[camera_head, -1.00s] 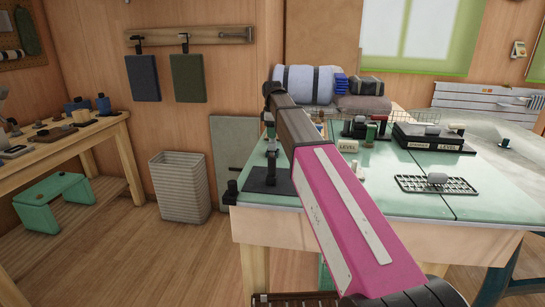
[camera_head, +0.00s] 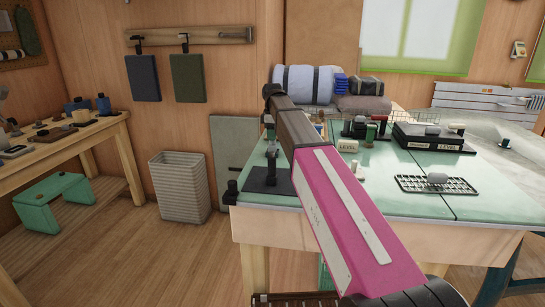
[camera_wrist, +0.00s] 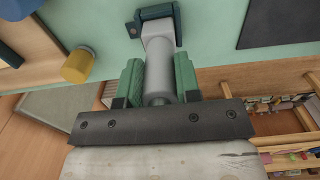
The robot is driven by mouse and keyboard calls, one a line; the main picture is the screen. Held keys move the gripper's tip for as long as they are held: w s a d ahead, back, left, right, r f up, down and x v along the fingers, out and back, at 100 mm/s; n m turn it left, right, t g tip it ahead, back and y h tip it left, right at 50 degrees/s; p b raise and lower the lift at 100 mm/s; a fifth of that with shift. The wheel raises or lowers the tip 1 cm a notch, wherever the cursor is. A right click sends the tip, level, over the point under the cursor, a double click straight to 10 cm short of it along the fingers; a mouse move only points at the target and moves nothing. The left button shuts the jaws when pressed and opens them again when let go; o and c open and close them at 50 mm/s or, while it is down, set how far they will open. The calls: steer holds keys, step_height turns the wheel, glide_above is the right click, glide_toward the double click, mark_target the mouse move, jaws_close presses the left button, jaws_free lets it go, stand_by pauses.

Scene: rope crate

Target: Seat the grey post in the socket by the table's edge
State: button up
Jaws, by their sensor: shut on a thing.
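The grey post (camera_wrist: 158,62) is between the two green fingers of my gripper (camera_wrist: 158,78) in the wrist view, and the gripper is shut on it. The post has a round shaft and a paler, blocky far end. A dark teal, angled bracket (camera_wrist: 179,27), which looks like the socket, borders that far end on the green tabletop. I cannot tell whether the post is inside it or only above it. In the head view my arm covers much of this area, and the post and socket cannot be made out clearly.
The green-topped table (camera_head: 395,205) has a dark plate (camera_head: 262,184) at its near left corner. A yellow cylinder (camera_wrist: 78,66) is left of my gripper in the wrist view. A woven bin (camera_head: 180,187) stands on the floor.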

steer(key=shift+f, duration=0.9)
stand_by(0.9)
steer(key=o, duration=1.1)
steer(key=shift+c, duration=0.9)
steer(key=shift+c, duration=0.8)
steer(key=o, duration=0.6)
